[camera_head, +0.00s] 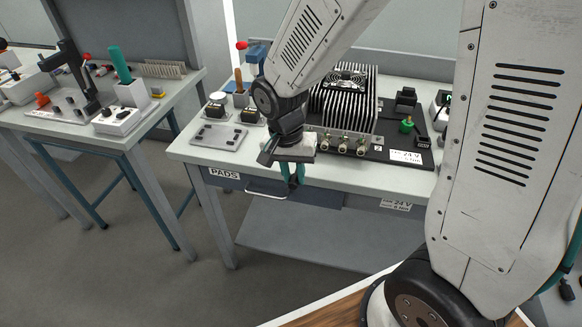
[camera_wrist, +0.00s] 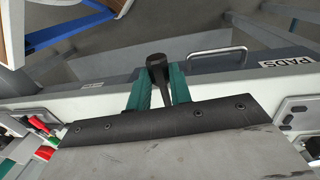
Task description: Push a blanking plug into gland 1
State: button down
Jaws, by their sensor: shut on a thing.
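My gripper (camera_head: 293,181) hangs just in front of the bench's front edge, near the drawer marked PADS. In the wrist view, its teal fingers (camera_wrist: 157,88) are shut on a dark plug (camera_wrist: 156,68) with a rounded head and a narrower stem. In the head view the plug cannot be made out between the fingers. Several brass glands (camera_head: 343,144) line the front of a black finned unit (camera_head: 345,97), to the right of my gripper and farther back. Their numbers cannot be read, so I cannot tell which is gland 1.
A grey tray (camera_head: 218,136) lies at the bench's left end. A green-topped part (camera_head: 406,125) stands right of the finned unit. Another bench (camera_head: 130,143) with tools stands at left.

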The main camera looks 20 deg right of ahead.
jog(key=shift+w+d, duration=0.1)
jog(key=shift+d, duration=0.05)
jog(key=shift+w+d, duration=0.8)
jog(key=shift+w, duration=0.3)
jog(key=shift+w+d, duration=0.8)
jog(key=shift+w, duration=0.25)
jog(key=shift+w+d, duration=0.85)
jog(key=shift+w, duration=0.3)
jog(key=shift+w+d, duration=0.8)
jog(key=shift+w, duration=0.3)
jog(key=c, duration=1.2)
grip_release()
jog(key=r, duration=0.7)
jog(key=shift+w+a+r, duration=0.25)
jog(key=shift+a+r, duration=0.15)
